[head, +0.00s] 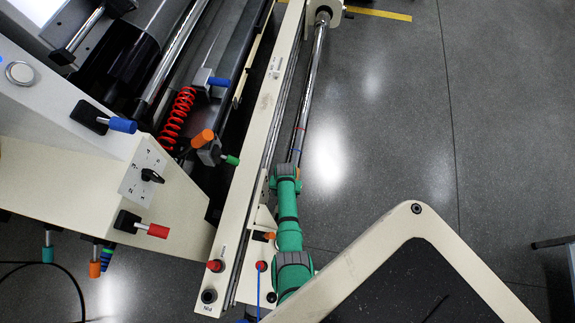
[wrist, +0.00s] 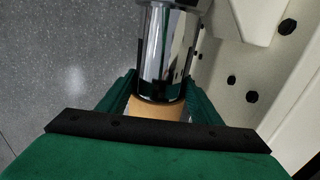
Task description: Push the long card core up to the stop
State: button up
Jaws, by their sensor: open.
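The card core shows in the wrist view as a short tan band (wrist: 155,109) at the near end of the chrome shaft (wrist: 163,55). My gripper (wrist: 160,84) is open, with one green finger on each side of the core and shaft. Whether the fingers touch them is unclear. In the head view my green gripper (head: 285,168) is at the lower end of the long chrome shaft (head: 309,85), and the core is mostly hidden there. The shaft carries a red mark and a blue mark. I cannot make out the stop for certain.
A cream machine rail (head: 258,110) runs close along the left of the shaft. The shaft's far end meets a cream bearing block (head: 322,12). A red coiled hose (head: 178,115) and coloured knobs lie further left. Grey floor (head: 400,120) is open to the right.

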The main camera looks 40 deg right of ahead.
jog(key=shift+d, duration=0.25)
jog(key=shift+a, duration=0.1)
jog(key=shift+w, duration=0.1)
